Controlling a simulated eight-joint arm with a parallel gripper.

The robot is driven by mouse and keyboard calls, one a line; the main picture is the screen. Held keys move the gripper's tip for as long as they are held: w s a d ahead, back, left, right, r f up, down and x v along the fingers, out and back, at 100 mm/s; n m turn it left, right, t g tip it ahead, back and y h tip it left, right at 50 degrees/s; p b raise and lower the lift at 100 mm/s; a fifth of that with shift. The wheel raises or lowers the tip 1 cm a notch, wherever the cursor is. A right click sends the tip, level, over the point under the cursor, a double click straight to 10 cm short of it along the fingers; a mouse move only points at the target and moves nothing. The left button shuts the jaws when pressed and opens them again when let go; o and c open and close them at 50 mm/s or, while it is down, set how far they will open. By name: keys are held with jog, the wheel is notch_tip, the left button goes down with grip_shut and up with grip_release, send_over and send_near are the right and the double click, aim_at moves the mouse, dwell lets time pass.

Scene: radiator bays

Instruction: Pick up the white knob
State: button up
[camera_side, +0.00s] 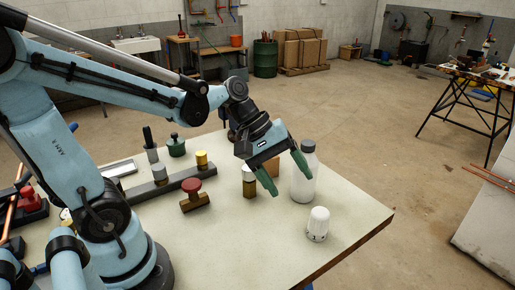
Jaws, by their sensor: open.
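The white knob (318,224) stands upright on the pale tabletop, near the table's right corner. Its lower part carries dark markings. My gripper (286,174) has green fingers spread apart with nothing between them. It hangs above the table, up and to the left of the knob in the picture, and is apart from it. A white bottle (303,180) with a grey cap stands behind the knob, close beside the right finger in the picture. I cannot tell whether that finger touches the bottle.
A red-topped valve (193,196), a brass fitting with a pale top (249,186) and a dark bar (160,190) with a yellow cap (201,159) lie to the left. A green-handled item (176,146) stands behind. The tabletop (255,240) left of the knob is clear.

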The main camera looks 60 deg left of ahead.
jog(key=w+n+g+h, duration=0.2)
jog(key=w+n+h, duration=0.3)
jog(key=n+h, duration=0.35)
send_near(328, 220)
jog(key=shift+d+n+y, duration=0.35)
jog(key=shift+d+y, duration=0.1)
jog(key=shift+d, duration=0.65)
jog(key=shift+d+f, duration=0.2)
jog(key=shift+x, duration=3.55)
jog(key=shift+w, duration=0.15)
jog(key=shift+r, duration=0.1)
jog(key=c, duration=1.1)
